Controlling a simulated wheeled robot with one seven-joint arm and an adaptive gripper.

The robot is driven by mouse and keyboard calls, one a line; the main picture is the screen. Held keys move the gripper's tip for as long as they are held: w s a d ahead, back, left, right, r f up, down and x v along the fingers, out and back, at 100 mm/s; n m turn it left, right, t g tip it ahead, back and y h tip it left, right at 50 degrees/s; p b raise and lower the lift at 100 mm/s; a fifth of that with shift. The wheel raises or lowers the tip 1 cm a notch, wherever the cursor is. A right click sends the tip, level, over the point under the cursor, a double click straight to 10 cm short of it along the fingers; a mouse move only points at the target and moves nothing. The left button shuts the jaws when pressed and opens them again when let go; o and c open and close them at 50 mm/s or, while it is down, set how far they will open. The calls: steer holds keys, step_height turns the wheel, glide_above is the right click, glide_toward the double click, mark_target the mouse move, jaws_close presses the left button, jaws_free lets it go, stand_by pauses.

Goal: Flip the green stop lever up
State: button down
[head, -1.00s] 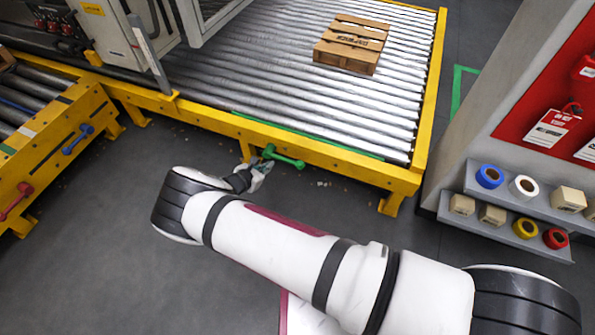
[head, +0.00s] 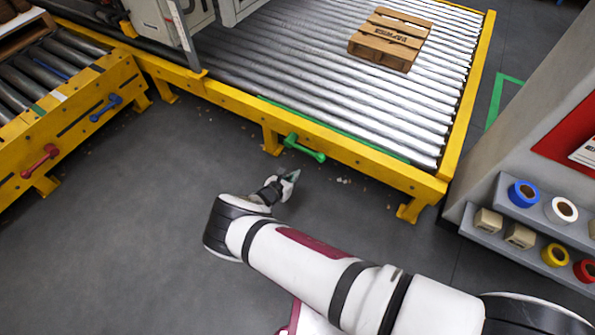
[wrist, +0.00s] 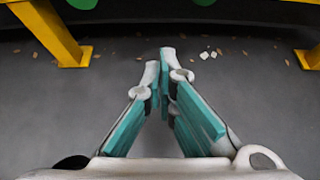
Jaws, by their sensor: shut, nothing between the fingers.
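The green stop lever (head: 305,149) is a bar with rounded ends on the front face of the yellow conveyor frame. It slants down to the right in the head view. In the wrist view only two green pieces show at the top edge, one at left (wrist: 83,3) and one near the middle; the rest is cut off. My gripper (head: 291,177) is in front of the frame, below the lever in the picture and apart from it. In the wrist view my gripper (wrist: 160,62) has its fingertips together, with nothing between them.
A blue lever (head: 106,108) and a red lever (head: 40,161) are on the neighbouring yellow frame at left. A wooden pallet (head: 390,40) lies on the rollers. A shelf with tape rolls (head: 524,194) stands at right. Yellow legs (wrist: 50,35) flank the open floor.

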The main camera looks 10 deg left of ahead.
steer(key=b+x, duration=0.4)
steer(key=x, duration=0.5)
steer(key=shift+w+d+r, duration=0.1)
steer(key=shift+r, duration=0.95)
steer(key=shift+w+r, duration=0.15)
steer(key=shift+r, duration=0.9)
